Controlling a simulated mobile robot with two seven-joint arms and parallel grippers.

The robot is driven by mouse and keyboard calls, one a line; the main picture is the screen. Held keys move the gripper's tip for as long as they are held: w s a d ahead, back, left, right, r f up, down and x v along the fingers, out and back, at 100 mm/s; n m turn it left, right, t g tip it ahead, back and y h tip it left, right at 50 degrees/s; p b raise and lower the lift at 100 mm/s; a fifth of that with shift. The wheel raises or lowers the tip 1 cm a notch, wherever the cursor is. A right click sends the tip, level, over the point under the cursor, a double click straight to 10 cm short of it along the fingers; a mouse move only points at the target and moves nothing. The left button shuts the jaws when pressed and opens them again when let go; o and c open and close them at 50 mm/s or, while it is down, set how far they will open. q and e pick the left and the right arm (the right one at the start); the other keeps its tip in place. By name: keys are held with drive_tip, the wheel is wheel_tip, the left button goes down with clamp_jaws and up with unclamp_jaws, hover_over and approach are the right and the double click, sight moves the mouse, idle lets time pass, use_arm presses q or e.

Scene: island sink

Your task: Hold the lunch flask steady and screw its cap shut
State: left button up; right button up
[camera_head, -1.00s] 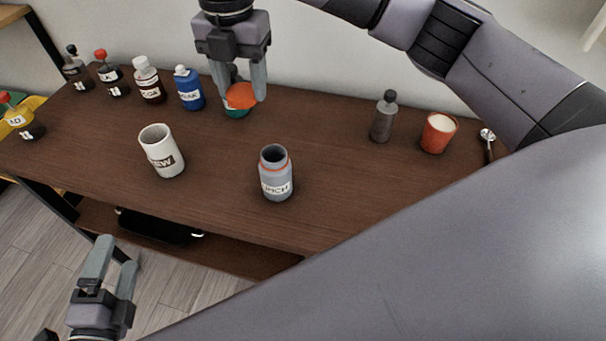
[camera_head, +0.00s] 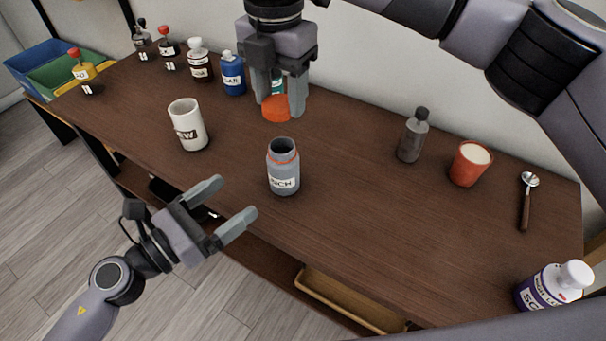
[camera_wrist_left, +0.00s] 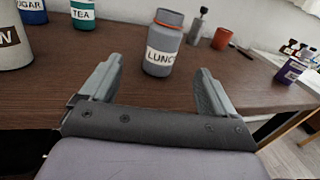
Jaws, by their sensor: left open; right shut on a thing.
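The lunch flask (camera_head: 283,172) is grey with an orange ring at its open neck and a white label. It stands upright on the table, and its label also shows in the left wrist view (camera_wrist_left: 160,52). My right gripper (camera_head: 280,105) is shut on the orange cap (camera_head: 276,109) and holds it behind and above the flask, apart from it. My left gripper (camera_head: 231,206) is open and empty in front of the table's edge, its fingers pointing toward the flask. In the left wrist view the flask stands ahead, between and beyond the two fingertips (camera_wrist_left: 160,75).
A white mug-like container (camera_head: 188,127) stands left of the flask. Several bottles, one blue (camera_head: 232,74), line the back left. A grey bottle (camera_head: 412,136), an orange cup (camera_head: 469,165), a spoon (camera_head: 527,200) and a purple-labelled bottle (camera_head: 550,286) are at right. The table around the flask is clear.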

sight(272, 174)
use_arm(q)
drive_tip(key=shift+d+f+m, duration=0.1)
drive_tip(key=shift+d+m, duration=0.2)
drive_tip(key=shift+m, duration=0.2)
use_arm(e)
drive_tip(key=shift+s, duration=0.1)
use_arm(q)
drive_tip(key=x, duration=1.2)
drive_tip(key=shift+s, duration=0.1)
drive_tip(key=shift+f, duration=0.1)
drive_tip(key=c, duration=1.5)
use_arm(e)
drive_tip(key=shift+f, duration=2.5)
drive_tip(key=shift+f, duration=0.1)
drive_tip(key=shift+f, duration=0.8)
drive_tip(key=shift+f, duration=0.55)
